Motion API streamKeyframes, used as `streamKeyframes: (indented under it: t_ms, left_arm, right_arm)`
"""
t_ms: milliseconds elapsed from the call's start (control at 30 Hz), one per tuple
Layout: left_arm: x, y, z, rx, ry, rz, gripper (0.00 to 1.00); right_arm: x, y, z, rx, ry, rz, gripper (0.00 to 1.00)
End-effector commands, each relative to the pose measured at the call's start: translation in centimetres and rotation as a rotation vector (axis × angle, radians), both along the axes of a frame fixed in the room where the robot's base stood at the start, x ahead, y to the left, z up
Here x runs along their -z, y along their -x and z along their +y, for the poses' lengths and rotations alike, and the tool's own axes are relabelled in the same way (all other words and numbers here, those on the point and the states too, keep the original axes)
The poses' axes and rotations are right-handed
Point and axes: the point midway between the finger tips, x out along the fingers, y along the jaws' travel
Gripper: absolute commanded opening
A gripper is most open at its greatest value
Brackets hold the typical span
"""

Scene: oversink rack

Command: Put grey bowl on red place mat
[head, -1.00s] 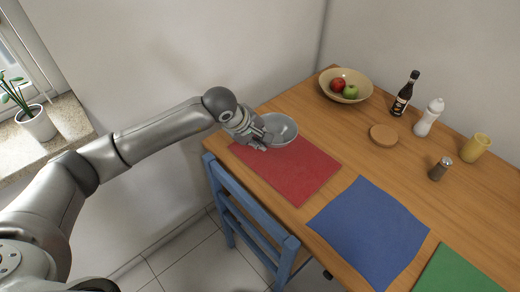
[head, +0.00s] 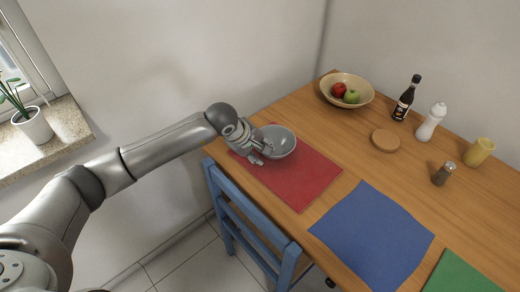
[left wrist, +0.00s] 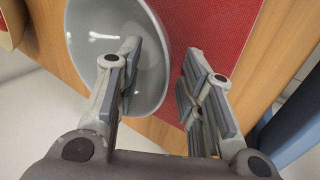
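The grey bowl (head: 280,143) is at the far left end of the red place mat (head: 301,178), over its back corner in the head view. It looks upright and seems to rest there, though its underside is hidden. My left gripper (head: 262,146) is at the bowl's near-left rim. In the left wrist view the gripper (left wrist: 160,85) is open, with one finger inside the grey bowl (left wrist: 88,35) and the other outside, over the red mat (left wrist: 215,28). A gap shows between the outer finger and the bowl wall. My right gripper is not in view.
A fruit bowl (head: 361,100) stands behind, with a dark bottle (head: 406,98), white shaker (head: 431,122), cork coaster (head: 385,141), brown shaker (head: 443,174) and yellow cup (head: 479,152) to the right. Blue (head: 370,235) and green mats (head: 462,275) lie nearer. A blue chair (head: 245,225) stands at the table edge.

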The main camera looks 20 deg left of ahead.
Motion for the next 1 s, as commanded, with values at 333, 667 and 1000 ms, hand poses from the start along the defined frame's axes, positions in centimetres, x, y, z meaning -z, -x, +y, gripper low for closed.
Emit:
streamKeyframes:
  t_ms: [333, 667, 1000]
  left_arm:
    - [-1.9, 0.9, 0.7, 0.001, -0.002, -0.005, 0.36]
    - [-7.8, 3.9, 2.6, 0.0, -0.001, -0.005, 0.36]
    - [-10.3, 5.3, 3.3, 0.0, 0.001, -0.001, 0.36]
  right_arm:
    - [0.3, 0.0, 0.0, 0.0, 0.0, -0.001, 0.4]
    - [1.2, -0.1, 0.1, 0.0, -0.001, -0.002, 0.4]
    - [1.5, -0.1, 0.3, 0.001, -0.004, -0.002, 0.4]
